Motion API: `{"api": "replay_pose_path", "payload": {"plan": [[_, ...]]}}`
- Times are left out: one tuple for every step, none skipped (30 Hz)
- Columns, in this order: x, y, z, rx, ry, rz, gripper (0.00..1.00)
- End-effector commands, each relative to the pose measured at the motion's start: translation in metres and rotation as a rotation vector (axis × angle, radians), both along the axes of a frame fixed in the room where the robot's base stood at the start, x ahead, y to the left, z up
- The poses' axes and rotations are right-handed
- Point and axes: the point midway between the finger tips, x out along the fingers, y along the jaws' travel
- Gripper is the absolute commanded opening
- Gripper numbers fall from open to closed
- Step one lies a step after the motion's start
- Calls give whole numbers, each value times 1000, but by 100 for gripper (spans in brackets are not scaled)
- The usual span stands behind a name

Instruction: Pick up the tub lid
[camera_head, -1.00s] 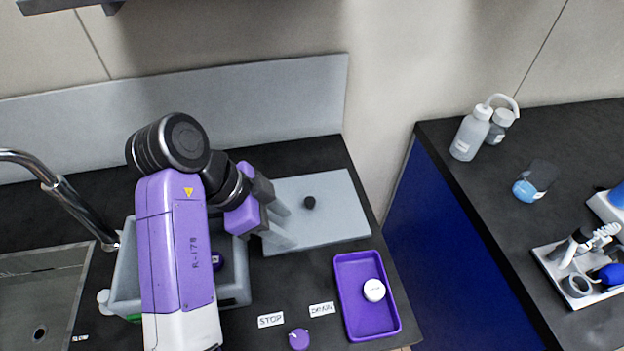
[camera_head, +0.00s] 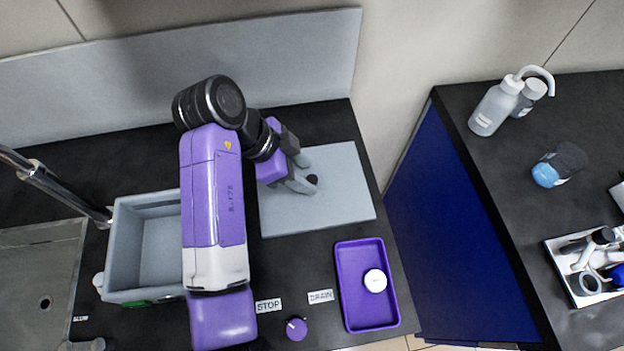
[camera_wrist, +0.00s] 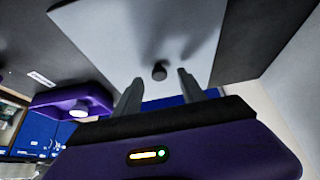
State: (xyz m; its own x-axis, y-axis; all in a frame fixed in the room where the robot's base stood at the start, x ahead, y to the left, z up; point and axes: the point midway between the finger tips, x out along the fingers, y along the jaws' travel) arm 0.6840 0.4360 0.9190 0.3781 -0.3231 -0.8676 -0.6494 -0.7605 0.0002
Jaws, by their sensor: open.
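The tub lid (camera_head: 340,205) is a flat light-grey rectangular plate with a small dark round knob (camera_head: 312,180) in its middle. It lies on the black counter. In the wrist view the lid (camera_wrist: 105,35) fills the upper middle, and its knob (camera_wrist: 159,71) shows between and just beyond the fingertips. My gripper (camera_head: 306,174) is open at the knob, with its fingers on either side of it or just short of it; I cannot tell whether they touch it. In the wrist view my gripper (camera_wrist: 160,76) holds nothing.
An open grey tub (camera_head: 125,245) stands left of the lid, partly behind my arm. A purple tray (camera_head: 352,310) with a white cap (camera_head: 375,281) lies in front of the lid, near a purple dial (camera_head: 296,329). A sink (camera_head: 40,270) is at left, a faucet (camera_head: 60,190) above it.

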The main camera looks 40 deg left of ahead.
Motion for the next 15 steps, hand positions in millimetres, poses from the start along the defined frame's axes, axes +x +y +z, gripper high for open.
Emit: {"api": "replay_pose_path", "payload": {"plan": [[2, -3, -5, -2, 2, -1, 48], [4, -4, -8, -2, 2, -1, 48], [5, -5, -12, -2, 0, 0, 48], [6, -6, -13, -2, 0, 0, 48], [7, -6, -15, -2, 0, 0, 48], [7, -7, -16, -1, 1, 0, 48], [8, -7, -17, 0, 0, 1, 48], [8, -7, -17, 0, 0, 1, 48], [8, -7, -17, 0, 0, 0, 48], [8, -7, -17, 0, 0, 0, 48], [8, -7, -17, 0, 0, 0, 48], [8, -7, -17, 0, 0, 0, 48], [8, -7, -17, 0, 0, 0, 46], [8, -7, -17, 0, 0, 0, 40], [8, -7, -17, 0, 0, 0, 32]]}}
